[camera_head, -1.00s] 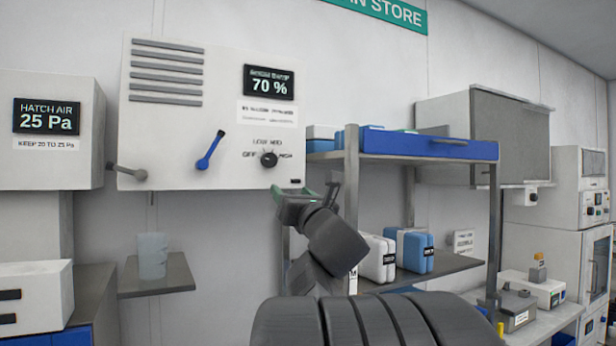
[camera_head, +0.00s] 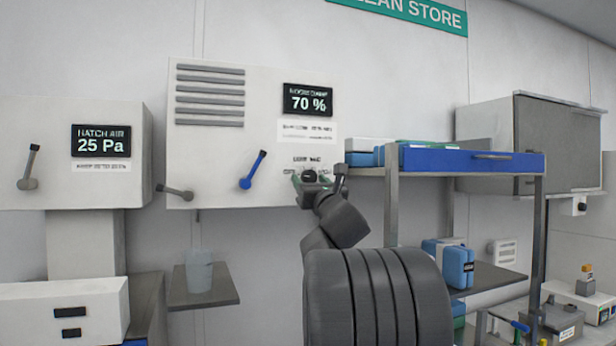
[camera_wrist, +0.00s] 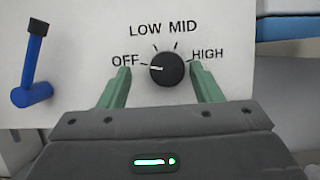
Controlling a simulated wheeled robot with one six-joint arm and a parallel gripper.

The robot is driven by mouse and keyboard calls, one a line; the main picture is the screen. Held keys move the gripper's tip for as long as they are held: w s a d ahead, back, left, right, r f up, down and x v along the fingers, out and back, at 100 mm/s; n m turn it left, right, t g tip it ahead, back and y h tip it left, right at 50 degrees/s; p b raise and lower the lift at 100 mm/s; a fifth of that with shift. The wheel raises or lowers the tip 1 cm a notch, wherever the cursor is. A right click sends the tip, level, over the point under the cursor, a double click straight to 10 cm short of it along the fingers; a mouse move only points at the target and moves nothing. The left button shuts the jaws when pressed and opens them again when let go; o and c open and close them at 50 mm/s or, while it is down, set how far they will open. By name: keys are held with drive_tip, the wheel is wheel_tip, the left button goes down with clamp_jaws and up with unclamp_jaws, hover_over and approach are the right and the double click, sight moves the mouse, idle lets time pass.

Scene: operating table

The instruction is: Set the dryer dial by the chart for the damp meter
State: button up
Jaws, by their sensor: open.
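The dryer (camera_head: 250,130) is a white wall box with slats and a damp meter (camera_head: 308,99) reading 70 %. The chart (camera_head: 307,132) is a white label below the meter, its small print too blurred to read. The black dial (camera_wrist: 167,69) shows in the wrist view with OFF, LOW, MID and HIGH marks; its white pointer line points left towards OFF. My gripper (camera_wrist: 162,92) is open, its green fingers standing to the left and right of the dial with gaps on both sides. In the head view my gripper (camera_head: 318,186) partly covers the dial.
A blue lever (camera_head: 253,170) sits left of the dial and a grey lever (camera_head: 175,192) at the box's lower left corner. A hatch air box (camera_head: 75,155) reads 25 Pa. A shelf rack with a blue-fronted top (camera_head: 472,161) stands close on the right. A cup (camera_head: 199,271) stands on a small shelf below.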

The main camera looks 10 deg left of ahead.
drive_tip(key=shift+w+a, duration=0.1)
drive_tip(key=shift+w, duration=0.2)
drive_tip(key=shift+w+d, duration=0.1)
drive_tip(key=shift+d, duration=0.1)
drive_tip(key=shift+c, duration=0.2)
drive_tip(key=shift+w, duration=0.1)
drive_tip(key=c, duration=0.9)
drive_tip(key=shift+f, duration=0.1)
drive_tip(key=shift+c, duration=0.2)
